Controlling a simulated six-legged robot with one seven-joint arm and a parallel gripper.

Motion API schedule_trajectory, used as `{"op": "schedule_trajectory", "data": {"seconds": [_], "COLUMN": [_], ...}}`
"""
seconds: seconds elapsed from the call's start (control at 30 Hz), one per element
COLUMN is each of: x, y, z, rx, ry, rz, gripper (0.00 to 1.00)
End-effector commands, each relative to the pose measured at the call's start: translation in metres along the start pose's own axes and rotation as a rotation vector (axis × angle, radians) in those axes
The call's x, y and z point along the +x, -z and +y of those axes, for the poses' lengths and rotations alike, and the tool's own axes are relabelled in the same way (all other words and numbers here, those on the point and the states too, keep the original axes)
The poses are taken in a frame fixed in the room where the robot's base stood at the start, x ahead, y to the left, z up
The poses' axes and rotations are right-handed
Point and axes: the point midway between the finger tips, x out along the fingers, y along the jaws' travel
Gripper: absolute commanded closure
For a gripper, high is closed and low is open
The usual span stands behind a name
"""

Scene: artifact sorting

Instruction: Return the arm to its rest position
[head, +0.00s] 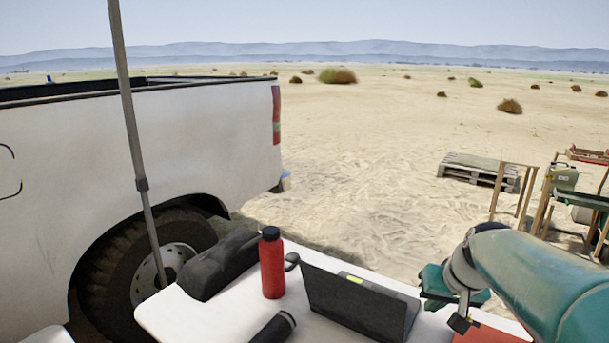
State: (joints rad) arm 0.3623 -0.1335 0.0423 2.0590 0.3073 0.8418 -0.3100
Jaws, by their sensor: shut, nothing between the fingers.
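My teal arm enters from the right edge, above the right end of the white table (215,312). My gripper (460,320) is at the arm's far end, beside the right side of the dark laptop (355,306). It is shut with nothing seen in it. The fingers are small and partly covered by the wrist, so their gap to the table is hard to judge.
A red bottle (272,265), a dark bag (222,262) and a black cylinder (274,328) are on the table. A grey pole (135,130) rises before the white pickup (215,130). A pallet (478,171) and wooden stands (500,190) are at right. Open sand lies beyond.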

Motion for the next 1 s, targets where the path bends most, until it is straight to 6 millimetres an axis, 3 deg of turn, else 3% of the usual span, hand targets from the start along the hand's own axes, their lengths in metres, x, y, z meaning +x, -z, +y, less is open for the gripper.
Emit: {"op": "schedule_trajectory", "data": {"seconds": [0.03,0.2,0.5,0.7,1.0], "x": [-0.012,-0.039,-0.063,-0.064,-0.064], "y": [-0.016,-0.071,-0.161,-0.181,-0.181], "z": [-0.016,-0.049,-0.072,-0.072,-0.072], "rx": [-0.028,-0.092,-0.179,-0.195,-0.195], "ry": [-0.007,-0.037,-0.076,-0.086,-0.086], "rz": [0.005,0.011,0.045,0.056,0.056], "gripper": [1.0,1.0,1.0,1.0,1.0]}}
